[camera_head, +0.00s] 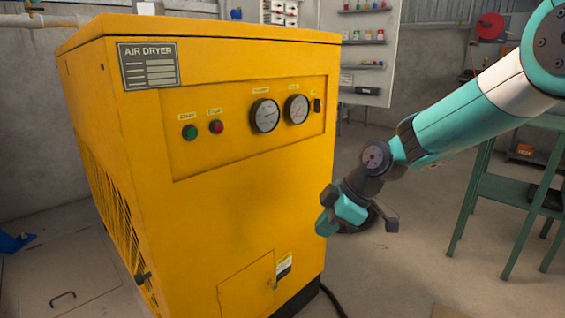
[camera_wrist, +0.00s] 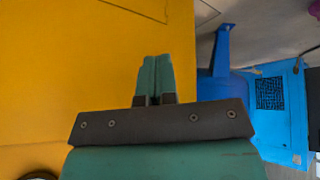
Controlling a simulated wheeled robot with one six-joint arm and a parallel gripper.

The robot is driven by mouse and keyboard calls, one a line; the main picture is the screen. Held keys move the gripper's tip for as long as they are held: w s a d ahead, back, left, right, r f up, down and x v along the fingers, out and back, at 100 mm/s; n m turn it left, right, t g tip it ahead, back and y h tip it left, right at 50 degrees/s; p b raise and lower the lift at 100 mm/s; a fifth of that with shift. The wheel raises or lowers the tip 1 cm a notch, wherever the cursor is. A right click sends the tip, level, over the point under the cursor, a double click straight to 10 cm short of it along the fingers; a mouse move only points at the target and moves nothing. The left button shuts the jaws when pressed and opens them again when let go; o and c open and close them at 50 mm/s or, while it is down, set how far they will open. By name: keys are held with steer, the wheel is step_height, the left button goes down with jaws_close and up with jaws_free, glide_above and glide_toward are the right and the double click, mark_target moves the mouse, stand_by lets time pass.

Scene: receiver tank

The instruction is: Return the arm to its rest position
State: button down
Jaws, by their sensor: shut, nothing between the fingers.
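My arm (camera_head: 452,125) reaches in from the upper right of the head view, bent down at the wrist. My gripper (camera_head: 326,226) hangs low, just right of the yellow air dryer (camera_head: 230,210) and in front of its right edge in the picture. In the wrist view the two green fingers of my gripper (camera_wrist: 155,80) are together with nothing between them. The dryer's yellow surface fills the left and middle behind them. I cannot tell the exact gap between gripper and dryer.
The dryer's panel has a green button (camera_head: 190,132), a red button (camera_head: 216,127) and two gauges (camera_head: 265,115). A green table (camera_head: 500,188) stands at right, near my arm. A dark hose (camera_head: 333,300) lies by the dryer's base. Open floor (camera_head: 400,270) lies between dryer and table.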

steer(key=s+d+r+m+h, duration=0.1)
steer(key=s+d+r+m, duration=0.15)
steer(key=s, duration=0.65)
steer(key=s+d+r+m+g, duration=0.1)
steer(key=s+r+m, duration=0.25)
steer(key=s, duration=0.65)
steer(key=s+d+r+m+h, duration=0.15)
steer(key=s+m, duration=0.25)
steer(key=s, duration=0.5)
step_height(320, 180, up, 38)
steer(key=p, duration=3.7)
steer(key=shift+d+y+p, duration=0.25)
steer(key=shift+y+p, duration=0.1)
steer(key=shift+f, duration=0.1)
